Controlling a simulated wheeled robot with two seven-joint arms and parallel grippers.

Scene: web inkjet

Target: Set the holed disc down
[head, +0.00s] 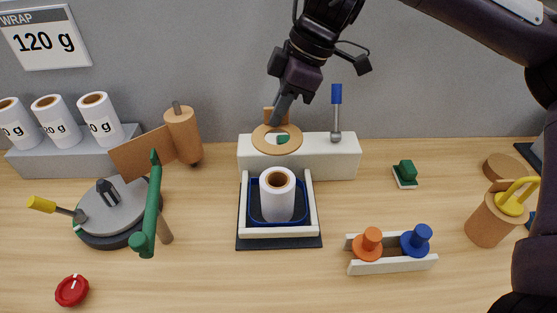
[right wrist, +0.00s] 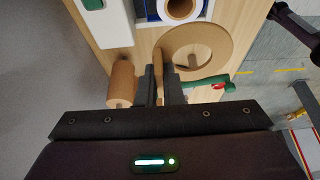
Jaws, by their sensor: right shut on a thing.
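The holed disc (head: 262,145) is a flat brown ring with an upright brown tab. In the head view it hangs in front of the white block, above and behind the white roll (head: 277,203). My right gripper (head: 281,112) reaches down from above and is shut on the tab. In the right wrist view the disc (right wrist: 215,45) lies beyond the fingers (right wrist: 160,92), with the tab between them. A small green patch shows through the hole in the head view. My left gripper is not in view.
The roll stands in a blue tray (head: 256,213) within a white frame. The white block (head: 335,155) with a blue-handled lever stands behind. A rack (head: 393,265) holds orange and blue pegs. A grey turntable (head: 125,214) with a green arm (head: 152,205) is at left. Bare table lies in front.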

